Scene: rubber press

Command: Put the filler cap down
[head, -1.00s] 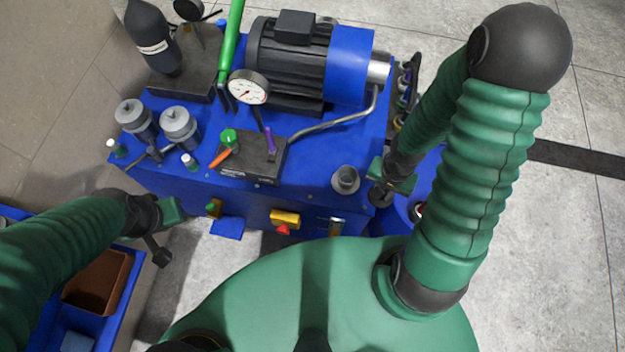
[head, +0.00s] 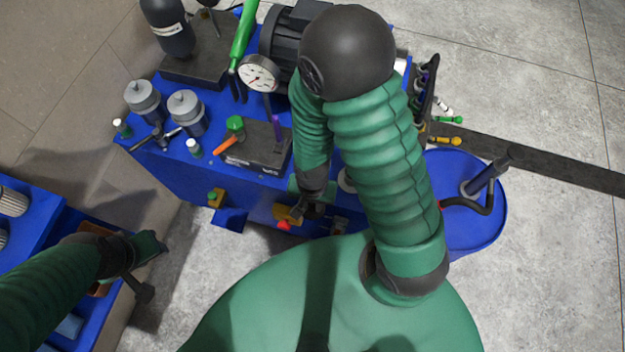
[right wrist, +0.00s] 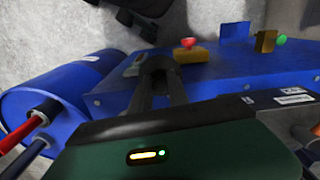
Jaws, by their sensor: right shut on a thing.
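My right gripper (head: 312,210) is at the front edge of the blue press unit (head: 190,185), beside the yellow box with the red button. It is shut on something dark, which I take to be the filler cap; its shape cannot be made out. In the right wrist view the dark fingers (right wrist: 158,75) are over the unit's front. The grey filler neck (head: 346,182) on the unit's top is mostly hidden behind my right arm. My left gripper (head: 146,272) is at the left, above the floor near the blue cart; its jaw opening is unclear.
The yellow box with the red button (right wrist: 188,50) is on the unit's front. A gauge (head: 258,73), grey cylinders (head: 187,110) and a green-knobbed valve block (head: 262,150) stand on top. A blue drum (head: 465,225) with a hose is at the right.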

